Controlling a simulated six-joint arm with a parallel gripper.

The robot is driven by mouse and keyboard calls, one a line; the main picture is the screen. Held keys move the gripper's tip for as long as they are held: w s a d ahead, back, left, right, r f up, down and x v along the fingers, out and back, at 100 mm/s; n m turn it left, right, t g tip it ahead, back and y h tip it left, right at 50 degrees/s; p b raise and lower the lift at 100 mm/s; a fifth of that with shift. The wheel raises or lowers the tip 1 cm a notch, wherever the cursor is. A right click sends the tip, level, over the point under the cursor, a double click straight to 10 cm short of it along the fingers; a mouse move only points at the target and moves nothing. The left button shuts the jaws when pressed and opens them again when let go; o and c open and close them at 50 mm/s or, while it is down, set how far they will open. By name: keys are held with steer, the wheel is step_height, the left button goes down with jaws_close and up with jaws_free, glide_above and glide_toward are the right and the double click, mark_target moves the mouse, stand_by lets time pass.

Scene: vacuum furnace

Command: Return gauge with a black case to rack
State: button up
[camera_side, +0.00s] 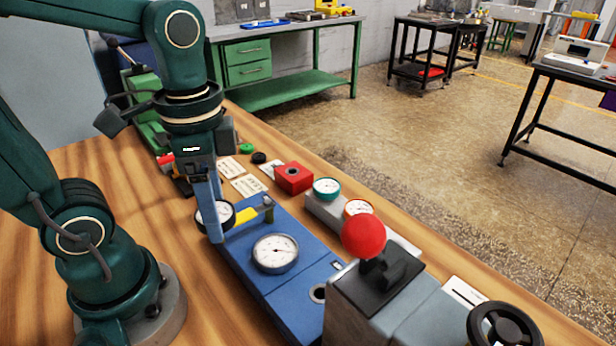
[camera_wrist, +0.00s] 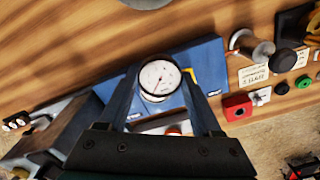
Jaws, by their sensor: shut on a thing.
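My gripper (camera_side: 214,222) is shut on a gauge with a black case and white dial (camera_side: 224,212), held beside the blue block (camera_side: 245,245). One finger covers part of this gauge in the side view. In the wrist view the white dial (camera_wrist: 158,77) shows between the two fingers, over the blue block. The grey rack (camera_side: 321,208) lies beyond the block, with a green-cased gauge (camera_side: 326,187) and an orange-cased gauge (camera_side: 357,208) on it. Another white-dial gauge (camera_side: 276,252) sits on the blue block.
A yellow-handled valve (camera_side: 246,215) stands on the block close to my gripper. A red box (camera_side: 293,178) and paper labels (camera_side: 249,187) lie behind. A grey unit with a red ball knob (camera_side: 363,236) and a black handwheel (camera_side: 504,325) fill the right front.

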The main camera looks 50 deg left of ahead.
steer(key=shift+s+d+f, duration=0.3)
steer(key=shift+d+f, duration=1.15)
steer(key=shift+f, duration=0.1)
steer(key=shift+s+d+f, duration=0.35)
steer(key=shift+d+f, duration=1.1)
steer(key=shift+f, duration=0.15)
steer(key=shift+s+d+f, duration=0.3)
steer(key=shift+d+f, duration=1.15)
steer(key=shift+f, duration=0.1)
steer(key=shift+f, duration=0.15)
steer(key=o, duration=1.2)
steer(key=shift+c, duration=0.2)
